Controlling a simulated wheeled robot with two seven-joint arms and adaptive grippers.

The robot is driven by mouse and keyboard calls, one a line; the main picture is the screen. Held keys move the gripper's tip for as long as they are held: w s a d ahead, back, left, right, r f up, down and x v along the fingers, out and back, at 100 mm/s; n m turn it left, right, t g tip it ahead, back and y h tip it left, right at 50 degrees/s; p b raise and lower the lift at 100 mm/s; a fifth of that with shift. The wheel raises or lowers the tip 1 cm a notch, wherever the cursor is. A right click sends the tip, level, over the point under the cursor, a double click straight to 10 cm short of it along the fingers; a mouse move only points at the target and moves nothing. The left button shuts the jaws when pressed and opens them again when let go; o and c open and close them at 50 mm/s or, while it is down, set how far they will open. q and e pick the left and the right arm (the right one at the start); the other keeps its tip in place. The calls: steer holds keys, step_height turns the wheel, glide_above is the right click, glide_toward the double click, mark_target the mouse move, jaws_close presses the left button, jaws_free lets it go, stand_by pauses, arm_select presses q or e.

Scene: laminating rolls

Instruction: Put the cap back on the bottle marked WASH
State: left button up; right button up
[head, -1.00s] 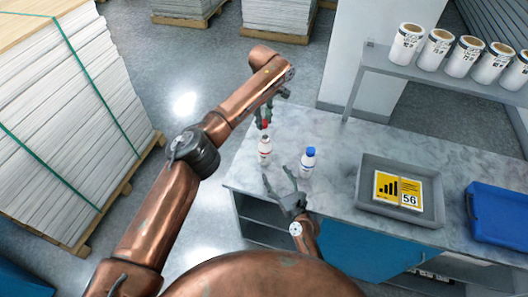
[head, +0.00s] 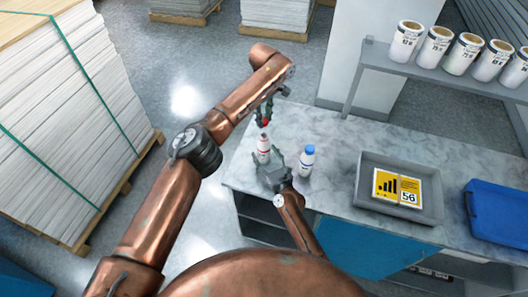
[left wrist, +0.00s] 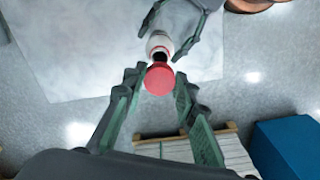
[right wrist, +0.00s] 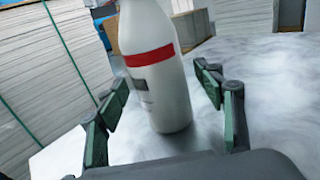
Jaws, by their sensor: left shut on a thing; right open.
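A white bottle with a red band (head: 263,150) stands upright and open-topped near the counter's left edge. Its dark mouth shows in the left wrist view (left wrist: 160,54); no WASH lettering is readable. My left gripper (head: 265,117) is shut on a red cap (left wrist: 158,79), held above the bottle and apart from it. My right gripper (head: 268,162) is open with its fingers on either side of the bottle; in the right wrist view the bottle (right wrist: 158,85) stands between them, with a gap at least on the right. A white bottle with a blue cap (head: 307,162) stands to the right.
A grey tray (head: 436,208) with a yellow sign and a blue bin (head: 500,212) stand to the right on the marble counter (head: 335,145). A shelf (head: 420,76) with several white rolls is at the back right. Stacked sheets (head: 65,120) stand left, off the counter.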

steer(key=shift+w+a, duration=0.15)
steer(key=shift+w, duration=0.35)
steer(key=shift+c, duration=0.6)
jaws_close()
arm_select(q)
steer(key=shift+d+f, duration=0.1)
steer(key=shift+f, duration=2.4)
